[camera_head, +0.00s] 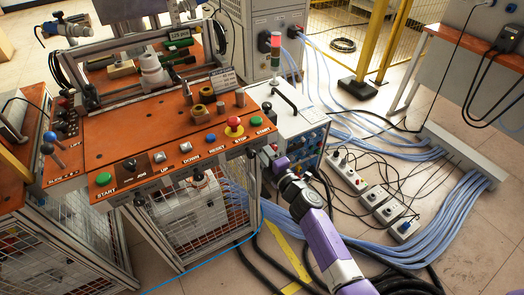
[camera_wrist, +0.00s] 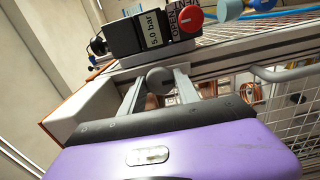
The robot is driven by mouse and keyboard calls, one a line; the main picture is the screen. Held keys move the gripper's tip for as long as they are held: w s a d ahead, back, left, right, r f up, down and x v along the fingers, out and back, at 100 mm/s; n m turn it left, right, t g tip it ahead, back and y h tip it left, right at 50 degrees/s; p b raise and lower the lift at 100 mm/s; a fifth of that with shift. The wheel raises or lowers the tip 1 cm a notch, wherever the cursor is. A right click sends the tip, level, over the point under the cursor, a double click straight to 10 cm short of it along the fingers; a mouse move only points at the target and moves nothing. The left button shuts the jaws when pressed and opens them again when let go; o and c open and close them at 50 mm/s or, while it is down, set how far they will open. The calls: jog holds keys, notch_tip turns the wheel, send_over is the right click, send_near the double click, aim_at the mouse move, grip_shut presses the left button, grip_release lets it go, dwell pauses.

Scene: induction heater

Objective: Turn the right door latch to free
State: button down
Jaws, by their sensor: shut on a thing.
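My gripper (camera_wrist: 160,92) reaches the upper right corner of the bench frame, just below the orange top. In the wrist view its two grey fingers stand on either side of a round dark grey knob (camera_wrist: 160,78), which appears to be the right door latch. The fingers are shut on it. In the head view my gripper (camera_head: 271,158) is small at the bench's right side, and the latch is hidden there behind it. The latch's turn angle cannot be read.
A wire mesh panel (camera_wrist: 285,122) and a bar handle lie to the right. In the head view, power strips (camera_head: 347,174) and blue cables (camera_head: 450,215) cover the floor at right.

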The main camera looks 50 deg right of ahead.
jog(key=shift+n, duration=0.3)
jog(key=c, duration=0.9)
grip_release()
jog(key=shift+s, duration=0.1)
jog(key=v, duration=0.7)
jog(key=shift+s, duration=0.3)
jog(key=shift+a, duration=0.15)
